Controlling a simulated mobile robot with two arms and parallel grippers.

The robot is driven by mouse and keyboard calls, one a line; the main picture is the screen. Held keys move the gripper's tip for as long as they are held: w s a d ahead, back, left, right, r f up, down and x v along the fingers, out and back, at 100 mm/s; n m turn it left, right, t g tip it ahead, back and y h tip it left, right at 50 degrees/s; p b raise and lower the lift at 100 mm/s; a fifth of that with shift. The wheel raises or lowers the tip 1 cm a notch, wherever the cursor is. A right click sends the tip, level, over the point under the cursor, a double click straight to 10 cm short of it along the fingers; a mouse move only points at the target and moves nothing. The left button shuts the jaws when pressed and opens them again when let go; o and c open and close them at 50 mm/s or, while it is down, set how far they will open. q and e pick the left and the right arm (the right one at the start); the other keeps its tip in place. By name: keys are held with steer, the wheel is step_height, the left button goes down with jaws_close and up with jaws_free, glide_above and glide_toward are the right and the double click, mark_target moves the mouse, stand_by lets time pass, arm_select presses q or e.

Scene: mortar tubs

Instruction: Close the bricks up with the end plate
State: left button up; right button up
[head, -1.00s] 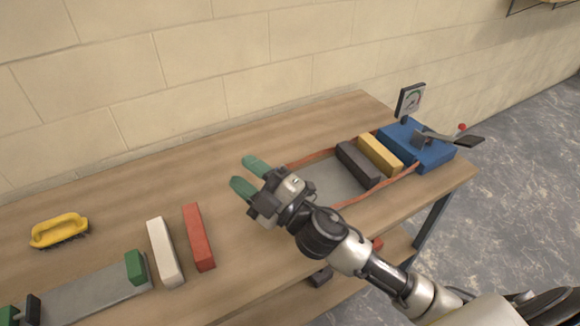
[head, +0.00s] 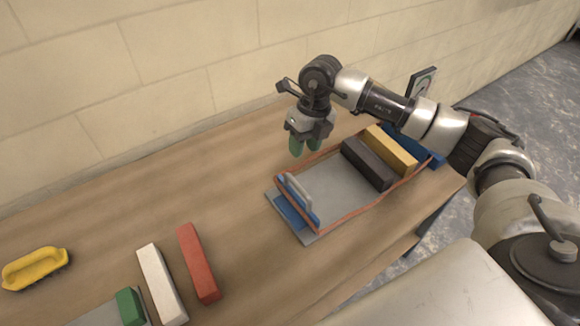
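The end plate is a blue plate (head: 293,211) with a grey handle (head: 300,190). It stands at the near left end of a grey bed (head: 335,187). A dark grey brick (head: 368,164) and a yellow brick (head: 391,150) lie side by side at the bed's far end, with bare bed between them and the plate. My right gripper (head: 306,149) points down behind the bed's left part, apart from the plate handle. Its green fingers look slightly parted and hold nothing visible. My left gripper is out of view.
Orange strips (head: 378,203) edge the bed. A blue block (head: 428,156), partly hidden by my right arm, adjoins the yellow brick. The table's middle is clear.

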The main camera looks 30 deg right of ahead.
mark_target(297, 183)
steer(key=f, duration=0.1)
steer(key=s+a+f+p, duration=0.1)
steer(key=f, duration=0.3)
steer(key=shift+s+a+f, duration=0.15)
steer(key=shift+s+a, duration=0.05)
steer(key=shift+s, duration=0.1)
steer(key=f, duration=0.2)
steer(key=p, duration=0.1)
steer(key=shift+w+a+f, duration=0.2)
steer(key=shift+a+f, duration=0.05)
steer(key=shift+f, duration=0.15)
steer(key=shift+s+a+f, duration=0.1)
steer(key=shift+a+f, duration=0.05)
steer(key=shift+f, duration=0.6)
steer(key=shift+c, duration=0.3)
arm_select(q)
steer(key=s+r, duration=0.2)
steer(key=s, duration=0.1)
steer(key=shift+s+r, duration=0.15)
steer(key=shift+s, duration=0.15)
arm_select(e)
jaws_close()
